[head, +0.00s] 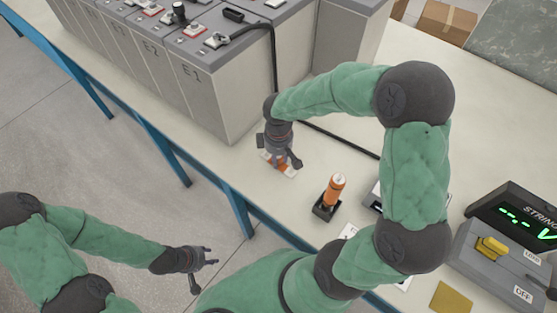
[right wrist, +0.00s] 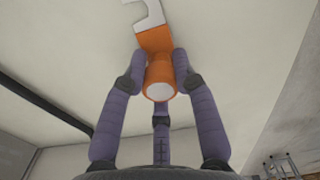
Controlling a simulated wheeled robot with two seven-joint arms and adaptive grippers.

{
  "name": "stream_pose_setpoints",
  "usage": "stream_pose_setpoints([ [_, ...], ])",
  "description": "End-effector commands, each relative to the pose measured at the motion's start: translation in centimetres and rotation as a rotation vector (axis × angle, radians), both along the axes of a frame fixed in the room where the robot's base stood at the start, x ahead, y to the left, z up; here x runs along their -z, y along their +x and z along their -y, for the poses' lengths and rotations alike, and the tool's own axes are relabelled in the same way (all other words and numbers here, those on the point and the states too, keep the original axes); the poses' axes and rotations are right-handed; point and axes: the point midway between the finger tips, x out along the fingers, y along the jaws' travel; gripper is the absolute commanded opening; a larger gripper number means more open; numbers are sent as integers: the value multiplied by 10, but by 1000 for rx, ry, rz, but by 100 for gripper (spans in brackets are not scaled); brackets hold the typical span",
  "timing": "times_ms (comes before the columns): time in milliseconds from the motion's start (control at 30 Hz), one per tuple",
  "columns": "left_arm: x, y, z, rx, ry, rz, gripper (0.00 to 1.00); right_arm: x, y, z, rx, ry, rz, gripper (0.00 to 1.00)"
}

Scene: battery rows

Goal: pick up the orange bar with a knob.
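The orange bar with a knob (right wrist: 155,40) lies at the table surface below my right gripper, with a white hooked end at the top of the right wrist view. Its round knob with a pale end face stands between the fingers. In the head view the bar (head: 289,171) shows as a small orange and white piece, partly hidden by the gripper. My right gripper (head: 279,158) points down, its fingers closed against the knob's sides; it also shows in the right wrist view (right wrist: 159,72). My left gripper (head: 210,262) is open and empty, off the table's front edge.
An orange handle stands upright in a black holder (head: 326,208) right of the bar. Grey battery cabinets (head: 225,95) with a black cable are behind. A grey box with a yellow switch (head: 491,247) and a green display (head: 520,222) are at right. A cardboard box (head: 447,22) is at the back.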

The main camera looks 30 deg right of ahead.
Motion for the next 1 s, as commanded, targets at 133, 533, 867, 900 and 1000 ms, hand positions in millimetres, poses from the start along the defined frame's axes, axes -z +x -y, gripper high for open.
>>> stream_pose_setpoints([
  [133,0,0,0,0,0,0,40,0,0,0,0,0,0,0],
  [533,-3,0,0,0,0,0,40,-7,0,0,0,1,1,0],
  [867,-22,0,0,0,0,0,40,-51,-3,-14,-5,0,3,0],
  [900,-25,0,0,0,0,0,40,-58,-5,-20,-5,0,3,0],
  [1000,-35,0,0,0,0,0,40,-80,-9,-36,-6,-1,4,0],
])
